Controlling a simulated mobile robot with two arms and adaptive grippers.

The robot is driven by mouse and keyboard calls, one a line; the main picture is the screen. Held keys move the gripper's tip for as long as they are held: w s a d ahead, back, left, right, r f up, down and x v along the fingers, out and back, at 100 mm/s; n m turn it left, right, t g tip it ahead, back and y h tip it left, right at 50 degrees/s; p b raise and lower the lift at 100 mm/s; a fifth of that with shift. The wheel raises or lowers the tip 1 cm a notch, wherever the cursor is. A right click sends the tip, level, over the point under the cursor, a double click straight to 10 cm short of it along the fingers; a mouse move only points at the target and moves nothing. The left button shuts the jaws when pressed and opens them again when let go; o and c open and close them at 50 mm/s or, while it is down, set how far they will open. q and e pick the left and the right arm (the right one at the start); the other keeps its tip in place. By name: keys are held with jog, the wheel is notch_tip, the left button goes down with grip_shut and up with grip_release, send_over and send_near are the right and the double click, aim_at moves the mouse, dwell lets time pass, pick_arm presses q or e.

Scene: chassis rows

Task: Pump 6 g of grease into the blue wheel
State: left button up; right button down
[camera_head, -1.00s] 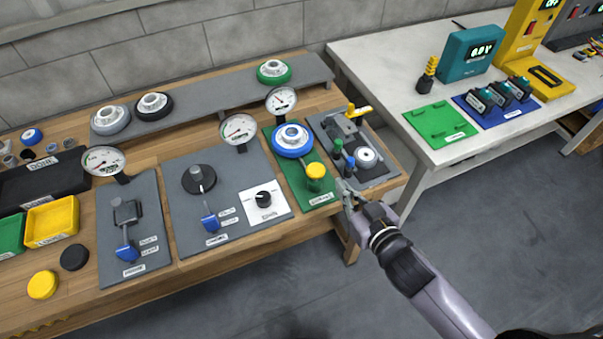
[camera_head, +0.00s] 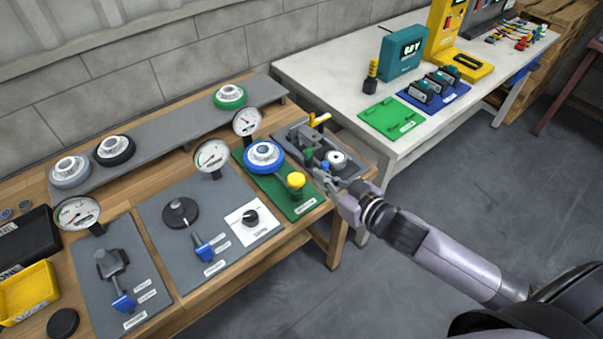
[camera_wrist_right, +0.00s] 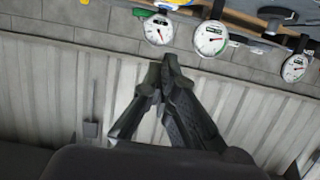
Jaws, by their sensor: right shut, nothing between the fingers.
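The blue wheel (camera_head: 264,156), with a white hub, lies on the green station plate (camera_head: 290,207) in the head view. A yellow knob (camera_head: 296,180) stands on that plate in front of the wheel. A round gauge (camera_head: 247,121) stands behind the wheel. My right gripper (camera_head: 338,189) is at the right end of the wooden bench, to the right of the yellow knob, apart from the wheel. In the right wrist view its fingers (camera_wrist_right: 170,62) are together with nothing between them. My left gripper is not in view.
A grey plate (camera_head: 310,150) with small tools lies right of the green plate, close to my right gripper. Grey plates with levers, dials and gauges (camera_head: 212,157) fill the bench to the left. Other wheels (camera_head: 115,150) rest on the back shelf. A white table (camera_head: 350,80) stands at right.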

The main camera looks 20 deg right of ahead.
jog(key=p, duration=0.2)
send_over(302, 183)
jog(key=shift+w+f, duration=0.2)
jog(key=shift+f, duration=0.7)
notch_tip(302, 183, down, 3)
jog(key=shift+s+f, duration=0.2)
jog(key=shift+f, duration=0.4)
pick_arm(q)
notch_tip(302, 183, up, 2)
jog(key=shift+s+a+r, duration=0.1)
